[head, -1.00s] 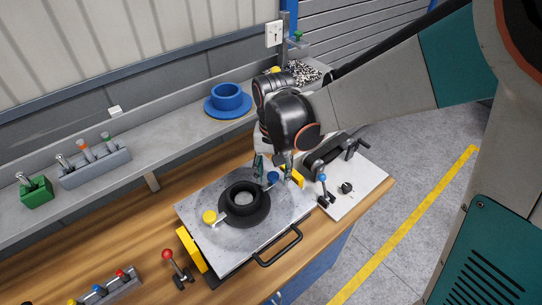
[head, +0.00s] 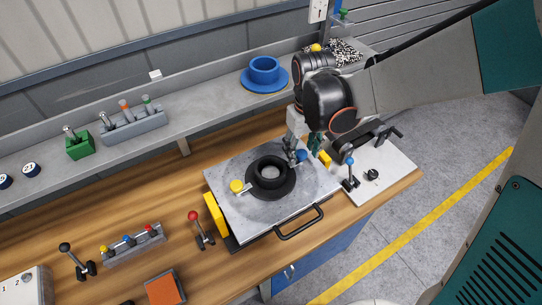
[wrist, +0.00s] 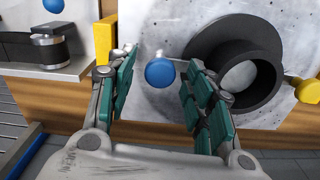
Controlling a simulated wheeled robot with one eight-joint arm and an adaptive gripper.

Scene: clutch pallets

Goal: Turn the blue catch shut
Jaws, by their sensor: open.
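The blue catch (head: 302,155) is a round blue knob on a thin metal arm, on the grey plate (head: 232,207) beside the black ring (head: 270,178). My gripper (wrist: 157,95) is open around the knob's sides, with gaps visible on both sides. In the head view my gripper (head: 303,150) is over the plate's back right part and partly hides the catch. A yellow catch (head: 237,186) sits on the ring's other side.
Yellow blocks (head: 214,214) flank the plate, and a black handle (head: 300,222) is at its front. A blue-knobbed lever (head: 350,170) stands to the right, a red-knobbed lever (head: 199,228) to the left. A blue flanged part (head: 264,72) is on the shelf behind.

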